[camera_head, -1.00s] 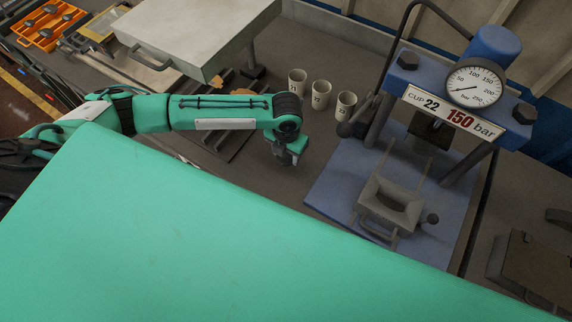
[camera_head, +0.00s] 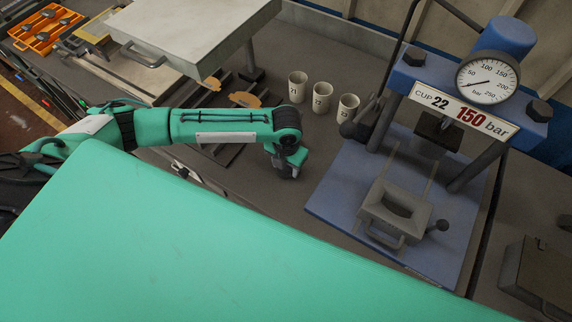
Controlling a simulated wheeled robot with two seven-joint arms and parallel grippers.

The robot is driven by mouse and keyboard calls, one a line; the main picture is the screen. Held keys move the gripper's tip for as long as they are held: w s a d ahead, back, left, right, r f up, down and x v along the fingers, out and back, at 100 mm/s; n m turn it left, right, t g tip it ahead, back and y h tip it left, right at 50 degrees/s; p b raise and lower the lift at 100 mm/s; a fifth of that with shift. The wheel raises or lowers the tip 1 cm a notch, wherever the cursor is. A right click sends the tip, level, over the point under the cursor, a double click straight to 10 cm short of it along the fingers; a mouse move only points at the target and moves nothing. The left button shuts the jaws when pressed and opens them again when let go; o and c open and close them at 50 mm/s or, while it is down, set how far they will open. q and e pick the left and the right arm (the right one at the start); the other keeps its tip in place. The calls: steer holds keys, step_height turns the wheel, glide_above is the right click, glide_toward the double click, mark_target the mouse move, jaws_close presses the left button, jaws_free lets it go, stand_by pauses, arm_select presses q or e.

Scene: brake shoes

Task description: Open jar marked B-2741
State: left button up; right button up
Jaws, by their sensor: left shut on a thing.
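No jar with the mark B-2741 can be made out in this view. My left gripper (camera_head: 287,168) points down over the dark bench, in front of the white cups. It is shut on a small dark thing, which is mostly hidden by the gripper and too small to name. My right gripper is not in view. A large green surface close to the camera covers the lower left and hides the bench there.
Numbered white cups (camera_head: 321,98) stand behind the gripper. A blue press (camera_head: 462,118) with a gauge and a grey mould (camera_head: 396,212) stands to the right. A pale plate (camera_head: 200,30) and an orange tray (camera_head: 46,30) are at the upper left.

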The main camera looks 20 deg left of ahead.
mark_target(286, 169)
arm_select(q)
steer(key=o, duration=1.1)
steer(key=shift+f, duration=0.15)
steer(key=shift+r, duration=0.4)
step_height(286, 169, up, 12)
steer(key=p, duration=1.1)
steer(key=shift+f+p, duration=0.15)
steer(key=shift+p, duration=0.25)
steer(key=shift+s+f, duration=0.1)
